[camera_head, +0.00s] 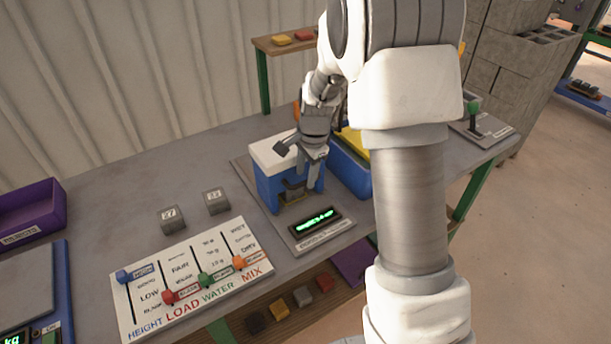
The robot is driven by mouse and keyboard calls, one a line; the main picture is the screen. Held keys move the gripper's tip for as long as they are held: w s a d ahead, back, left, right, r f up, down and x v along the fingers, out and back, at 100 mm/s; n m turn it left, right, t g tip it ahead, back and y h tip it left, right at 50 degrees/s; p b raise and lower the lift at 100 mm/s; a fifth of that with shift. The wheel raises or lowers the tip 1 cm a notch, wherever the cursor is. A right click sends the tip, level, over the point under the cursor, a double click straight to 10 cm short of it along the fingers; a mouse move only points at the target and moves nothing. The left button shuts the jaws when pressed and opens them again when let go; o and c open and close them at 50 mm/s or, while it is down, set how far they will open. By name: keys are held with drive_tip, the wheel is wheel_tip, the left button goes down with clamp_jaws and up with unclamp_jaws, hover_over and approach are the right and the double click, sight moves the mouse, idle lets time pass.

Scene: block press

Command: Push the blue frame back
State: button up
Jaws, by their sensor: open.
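The blue frame (268,187) with a white top stands on a grey base plate near the middle of the workbench. A dark opening with a grey block-like part (292,191) shows in its front. My gripper (311,171) points down at the right front of the blue frame, its open fingers overlapping the frame's right side in the picture. I cannot tell whether they touch it. The gripper and arm hide part of the frame's right and back. A dark handle-like piece (284,147) shows at the top, beside the gripper.
A green-lit display (317,222) sits in front of the frame. A label board with coloured sliders (190,279) and two grey numbered blocks (172,219) lie left.

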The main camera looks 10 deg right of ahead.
drive_tip(key=shift+w+f, duration=0.15)
drive_tip(key=shift+f, duration=0.5)
clamp_jaws()
idle(1.0)
